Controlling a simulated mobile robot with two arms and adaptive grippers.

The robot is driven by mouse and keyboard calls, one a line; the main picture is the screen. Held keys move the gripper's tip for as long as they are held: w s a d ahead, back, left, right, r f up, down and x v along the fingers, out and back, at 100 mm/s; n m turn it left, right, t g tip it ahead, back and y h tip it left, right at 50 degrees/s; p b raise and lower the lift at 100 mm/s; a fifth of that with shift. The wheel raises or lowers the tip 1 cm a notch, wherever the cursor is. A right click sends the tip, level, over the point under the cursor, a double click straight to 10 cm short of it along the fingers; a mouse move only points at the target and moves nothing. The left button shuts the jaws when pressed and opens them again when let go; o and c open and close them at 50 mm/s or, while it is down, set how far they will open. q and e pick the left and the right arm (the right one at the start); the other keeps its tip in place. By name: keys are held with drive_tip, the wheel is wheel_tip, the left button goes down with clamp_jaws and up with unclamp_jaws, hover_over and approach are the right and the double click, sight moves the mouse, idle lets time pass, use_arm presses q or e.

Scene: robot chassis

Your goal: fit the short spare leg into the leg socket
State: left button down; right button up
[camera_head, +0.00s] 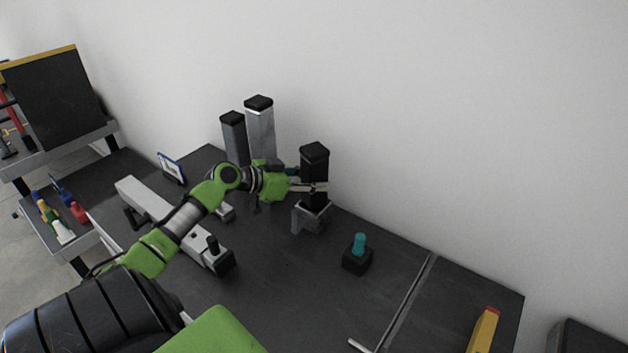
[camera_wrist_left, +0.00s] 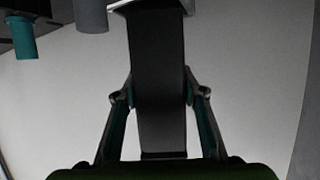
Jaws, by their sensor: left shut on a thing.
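The short spare leg (camera_head: 315,164) is a dark upright post with a black cap. My left gripper (camera_head: 322,187) is shut on it from the left side, around its middle. In the left wrist view the leg (camera_wrist_left: 160,85) stands between the two fingers (camera_wrist_left: 160,100). The leg socket (camera_head: 308,219) is a grey block on the bench directly below the leg. The leg's lower end meets the socket's top in the head view; how deep it sits inside is hidden. My right gripper is not in view.
A black block with a teal knob (camera_head: 359,243) stands right of the socket. A long grey beam (camera_head: 150,201) lies at left. A yellow object (camera_head: 483,332) is front right.

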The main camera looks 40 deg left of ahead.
use_arm(q)
drive_tip(key=shift+r, duration=0.15)
drive_tip(key=c, duration=1.3)
unclamp_jaws()
drive_tip(key=shift+r+p, duration=0.25)
drive_tip(key=shift+p, duration=0.25)
drive_tip(key=shift+r+p, duration=0.45)
drive_tip(key=shift+p, duration=0.1)
drive_tip(key=shift+s+a+f+b, duration=0.1)
drive_tip(key=shift+s+f+b, duration=0.1)
drive_tip(key=shift+s+b, duration=0.35)
drive_tip(key=b+v, duration=0.1)
drive_tip(key=v, duration=1)
drive_tip(key=shift+r, duration=0.2)
